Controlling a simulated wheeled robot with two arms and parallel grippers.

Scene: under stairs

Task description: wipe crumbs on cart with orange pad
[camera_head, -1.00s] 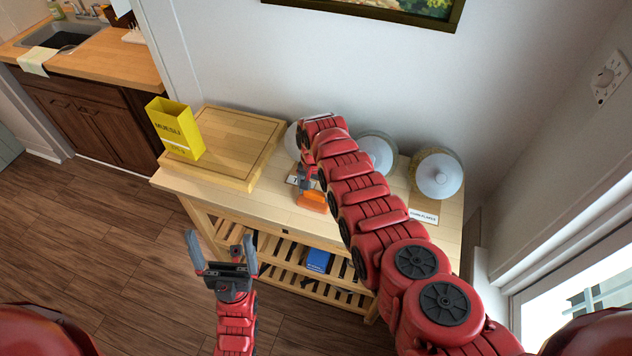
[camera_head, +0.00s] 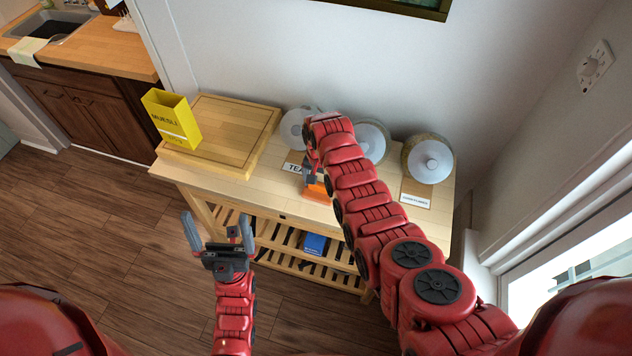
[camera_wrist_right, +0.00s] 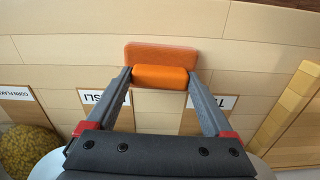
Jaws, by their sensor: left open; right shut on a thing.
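The wooden cart (camera_head: 225,187) stands against the wall with a light plank top. My right gripper (camera_head: 313,184) reaches over the cart top, shut on the orange pad (camera_head: 318,192). In the right wrist view, the orange pad (camera_wrist_right: 160,54) has a raised grip between the two fingertips and a wider flat base. The pad appears to be at the cart top near its front; exact contact is hard to tell. I cannot make out crumbs in either view; the arm and pad cover part of the top. My left gripper (camera_head: 220,232) is open and empty in front of the cart.
A cutting board (camera_head: 235,125) with a yellow muesli box (camera_head: 172,120) takes up the cart's left side. Jars, including one at the right (camera_head: 428,158), line the back, with labels such as TEA (camera_head: 296,168) before them. A blue box (camera_head: 315,243) sits on the slatted shelf.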

